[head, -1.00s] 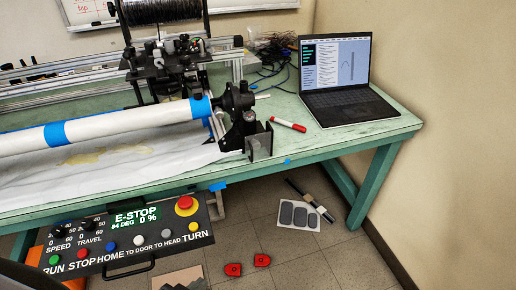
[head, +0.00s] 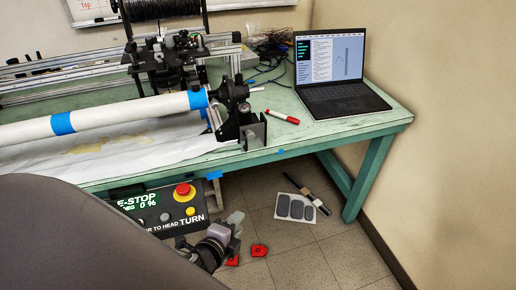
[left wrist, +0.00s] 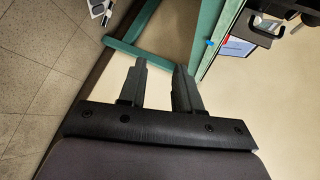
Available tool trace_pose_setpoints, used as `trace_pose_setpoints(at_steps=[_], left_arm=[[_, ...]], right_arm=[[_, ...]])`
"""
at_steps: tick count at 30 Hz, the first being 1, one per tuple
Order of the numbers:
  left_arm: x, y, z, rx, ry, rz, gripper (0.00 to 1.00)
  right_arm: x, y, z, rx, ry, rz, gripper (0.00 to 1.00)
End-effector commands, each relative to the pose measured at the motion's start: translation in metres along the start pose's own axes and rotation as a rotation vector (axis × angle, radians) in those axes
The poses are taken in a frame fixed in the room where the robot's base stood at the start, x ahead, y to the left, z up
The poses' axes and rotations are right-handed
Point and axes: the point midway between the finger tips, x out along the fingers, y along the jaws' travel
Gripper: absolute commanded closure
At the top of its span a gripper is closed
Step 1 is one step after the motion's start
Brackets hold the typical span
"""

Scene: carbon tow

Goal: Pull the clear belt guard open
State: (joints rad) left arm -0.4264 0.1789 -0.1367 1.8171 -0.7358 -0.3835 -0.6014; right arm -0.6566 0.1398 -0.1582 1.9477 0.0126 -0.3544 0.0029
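I cannot make out a clear belt guard in either view. The black end mount (head: 241,122) at the right end of the white tube (head: 100,117) stands near the table's edge, with an upright plate at its front. My left gripper (head: 236,222) is below and in front of the table edge, beside the control panel and apart from the mount. In the left wrist view its two fingers (left wrist: 160,72) are spread with nothing between them. Part of a black bracket (left wrist: 285,10) shows at the top right there. My right gripper is not in view.
My left arm covers the lower left and much of the control panel (head: 150,205). A laptop (head: 338,95) and red marker (head: 282,117) are on the green table (head: 300,140). Red pieces (head: 259,250) and a card of grey pads (head: 295,206) lie on the floor.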

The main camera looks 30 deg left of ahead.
Motion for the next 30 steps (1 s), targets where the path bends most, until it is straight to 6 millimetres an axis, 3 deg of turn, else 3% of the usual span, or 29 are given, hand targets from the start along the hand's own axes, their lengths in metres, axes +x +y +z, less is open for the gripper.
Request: trace_pose_setpoints(at_steps=[9, 15, 23, 30], left_arm=[[0.037, -0.093, 0.032, 1.009, -0.254, -0.201, 0.67], [0.045, -0.131, 0.038, 1.409, -0.403, -0.242, 0.67], [0.054, -0.145, 0.041, 1.526, -0.453, -0.25, 0.67], [0.082, -0.159, 0.045, 1.52, -0.452, -0.25, 0.67]], right_arm=[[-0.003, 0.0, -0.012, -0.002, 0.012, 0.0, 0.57], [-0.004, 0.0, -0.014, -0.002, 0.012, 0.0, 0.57], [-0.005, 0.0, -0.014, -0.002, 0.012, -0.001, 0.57], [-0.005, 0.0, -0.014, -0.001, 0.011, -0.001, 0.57]])
